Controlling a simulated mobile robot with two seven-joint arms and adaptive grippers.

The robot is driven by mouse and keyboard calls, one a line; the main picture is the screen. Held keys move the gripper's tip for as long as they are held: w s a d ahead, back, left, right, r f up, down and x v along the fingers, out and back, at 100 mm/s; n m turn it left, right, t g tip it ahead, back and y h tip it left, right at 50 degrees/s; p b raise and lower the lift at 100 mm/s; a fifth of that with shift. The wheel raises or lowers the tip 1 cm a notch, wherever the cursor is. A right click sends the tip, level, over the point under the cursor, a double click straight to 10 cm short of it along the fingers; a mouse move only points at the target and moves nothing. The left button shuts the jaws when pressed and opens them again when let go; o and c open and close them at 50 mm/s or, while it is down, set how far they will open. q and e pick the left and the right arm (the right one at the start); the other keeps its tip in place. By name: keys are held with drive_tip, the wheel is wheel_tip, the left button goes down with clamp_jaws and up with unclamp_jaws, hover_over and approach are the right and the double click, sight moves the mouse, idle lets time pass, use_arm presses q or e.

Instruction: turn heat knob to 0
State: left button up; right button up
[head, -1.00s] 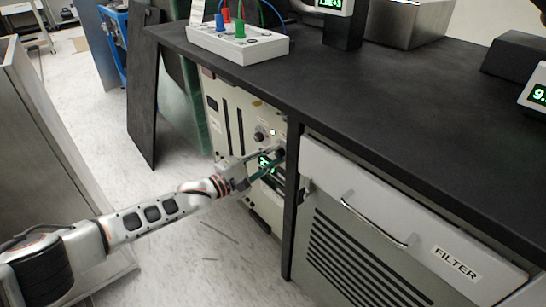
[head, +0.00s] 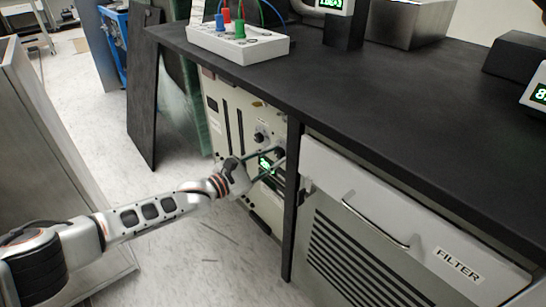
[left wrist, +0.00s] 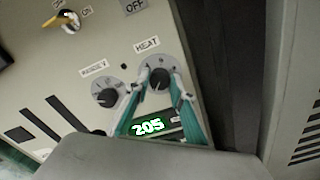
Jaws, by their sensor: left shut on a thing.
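The heat knob (left wrist: 160,77) is a dark round dial under the HEAT label in the left wrist view. In the head view the knob (head: 280,151) is on the cream panel near the black table leg. My left gripper (left wrist: 160,72) has its teal fingers on both sides of the knob, shut on it, and partly covers its rim. The gripper (head: 278,157) reaches the panel from the left in the head view. A green readout (left wrist: 149,126) below the knob shows 205. My right gripper is not in view.
A second knob (left wrist: 107,93) sits left of the heat knob, and a yellow-tipped toggle (left wrist: 69,21) is above it. The black table leg (head: 291,205) stands close on the right. The dark benchtop (head: 400,100) overhangs the panel. Floor is clear below.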

use_arm(q)
drive_tip(key=shift+s+f, duration=0.1)
drive_tip(key=shift+f, duration=0.05)
drive_tip(key=o, duration=1.1)
drive_tip(key=v, duration=1.2)
